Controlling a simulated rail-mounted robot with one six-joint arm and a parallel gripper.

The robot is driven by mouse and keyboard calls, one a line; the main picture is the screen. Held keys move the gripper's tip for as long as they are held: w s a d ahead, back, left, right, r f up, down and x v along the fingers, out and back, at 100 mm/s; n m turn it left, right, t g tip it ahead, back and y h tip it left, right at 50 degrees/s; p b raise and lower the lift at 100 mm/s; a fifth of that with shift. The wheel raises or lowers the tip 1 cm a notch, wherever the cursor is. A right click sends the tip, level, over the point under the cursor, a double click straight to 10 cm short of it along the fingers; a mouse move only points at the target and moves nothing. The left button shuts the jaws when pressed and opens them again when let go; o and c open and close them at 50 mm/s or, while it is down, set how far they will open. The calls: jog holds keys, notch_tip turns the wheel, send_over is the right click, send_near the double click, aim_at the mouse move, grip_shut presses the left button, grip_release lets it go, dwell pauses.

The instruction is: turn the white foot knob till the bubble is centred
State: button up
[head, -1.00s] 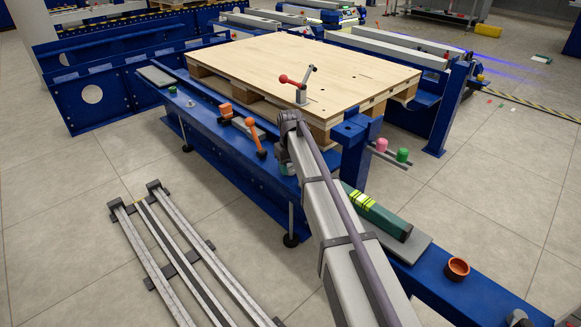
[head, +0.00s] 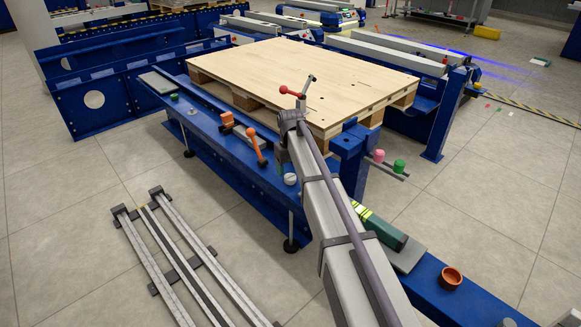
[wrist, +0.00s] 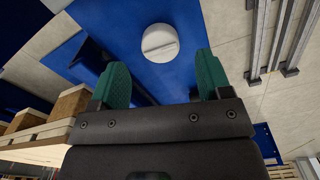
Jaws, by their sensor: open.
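The white foot knob (head: 290,179) is on the blue beam above a foot post, just below and right of my gripper (head: 282,161) in the head view. In the wrist view the round white knob (wrist: 160,43) lies ahead of my gripper (wrist: 161,72), between the lines of its two green fingers. The fingers are open and apart, with nothing between them; the knob appears beyond their tips. A green spirit level (head: 384,231) with yellow-green vial markings lies on the beam to the right. My arm partly covers it, and the bubble is too small to read.
An orange-handled clamp (head: 256,146) stands on the beam left of my gripper. A wooden pallet (head: 310,75) and a red-knobbed lever (head: 296,92) are behind it. Pink and green knobs (head: 389,162) stick out to the right. An orange-brown cup (head: 451,278) stands on the beam.

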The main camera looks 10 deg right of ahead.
aim_at(291, 177)
notch_tip(291, 177, up, 6)
jog(key=p, duration=0.4)
jog(key=shift+r, duration=0.2)
jog(key=s+r+m+p, duration=0.3)
jog(key=s, duration=3.1)
notch_tip(291, 177, up, 38)
jog(key=w+p, duration=0.2)
jog(key=p, duration=3.6)
jog(key=shift+f, duration=0.25)
